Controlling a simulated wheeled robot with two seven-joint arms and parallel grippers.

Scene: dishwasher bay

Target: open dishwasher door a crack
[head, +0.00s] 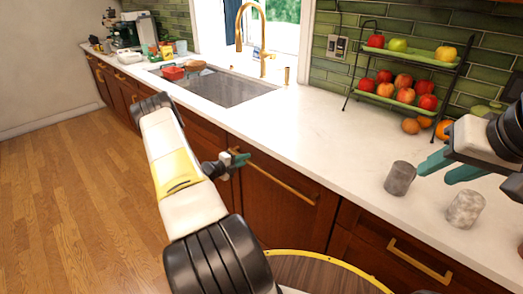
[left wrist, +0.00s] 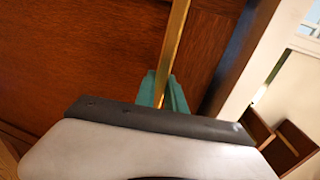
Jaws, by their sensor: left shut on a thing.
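The dishwasher door (head: 270,213) is a reddish-brown wood panel under the white counter, and its wood fills the left side of the left wrist view (left wrist: 75,50). A long brass bar handle (head: 285,187) runs along its top; it also shows in the left wrist view (left wrist: 176,35). My left gripper (head: 240,160) is shut on the handle near its left end, with its teal fingers on both sides of the bar in the left wrist view (left wrist: 163,92). The door looks about flush with the cabinets; I see no clear gap. My right gripper (head: 446,168) is open and empty above the counter.
Two grey cups (head: 400,178) (head: 465,209) stand on the counter (head: 330,140) below my right gripper. A two-tier fruit rack (head: 396,103) stands behind them. A sink (head: 228,90) is further left. The wooden floor (head: 75,200) left of my left arm is clear.

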